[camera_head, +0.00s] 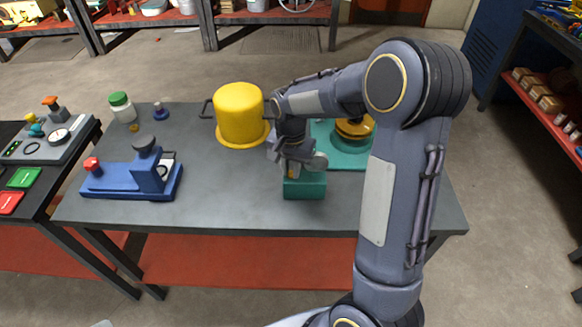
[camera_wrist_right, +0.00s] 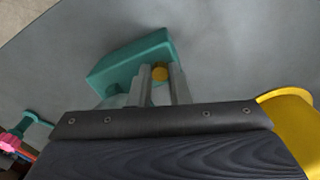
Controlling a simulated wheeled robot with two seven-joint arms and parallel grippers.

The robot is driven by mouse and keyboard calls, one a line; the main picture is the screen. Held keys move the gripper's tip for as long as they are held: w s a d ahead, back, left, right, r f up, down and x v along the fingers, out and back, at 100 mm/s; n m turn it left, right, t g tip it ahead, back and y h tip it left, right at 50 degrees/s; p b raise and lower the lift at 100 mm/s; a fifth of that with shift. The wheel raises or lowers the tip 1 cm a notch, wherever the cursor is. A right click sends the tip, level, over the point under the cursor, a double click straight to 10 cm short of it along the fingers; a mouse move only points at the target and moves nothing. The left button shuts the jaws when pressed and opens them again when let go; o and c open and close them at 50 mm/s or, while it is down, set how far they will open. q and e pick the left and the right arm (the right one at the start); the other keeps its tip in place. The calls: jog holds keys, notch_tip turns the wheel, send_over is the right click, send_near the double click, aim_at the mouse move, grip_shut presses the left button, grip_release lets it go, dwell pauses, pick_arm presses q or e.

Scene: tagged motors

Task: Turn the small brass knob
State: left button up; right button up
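The small brass knob (camera_wrist_right: 160,73) sits on the side of a teal block (camera_wrist_right: 125,58). In the head view the teal block (camera_head: 305,187) stands near the table's front edge, and the knob is mostly hidden by my right gripper (camera_head: 295,162). In the right wrist view the two fingers of my right gripper (camera_wrist_right: 161,80) are close together, one on each side of the knob, and the knob fills the gap between their tips. Any slight gap at the contact is too small to make out. My left gripper is not in view.
A yellow flanged cap (camera_head: 240,115) with side handles stands left of my right gripper. A teal base with a yellow disc (camera_head: 354,128) is behind my arm. A blue fixture (camera_head: 130,180) and a green-lidded jar (camera_head: 122,107) are at left. The grey table (camera_head: 235,190) is clear between.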

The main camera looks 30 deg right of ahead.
aim_at(291, 173)
grip_shut()
jog(key=m, duration=0.3)
jog(key=shift+r+m+p, duration=0.1)
jog(key=shift+m+p, duration=0.2)
jog(key=shift+p, duration=0.05)
jog(key=shift+m, duration=0.8)
jog(key=o, duration=0.6)
grip_release()
notch_tip(291, 173, up, 8)
jog(key=shift+f, duration=0.2)
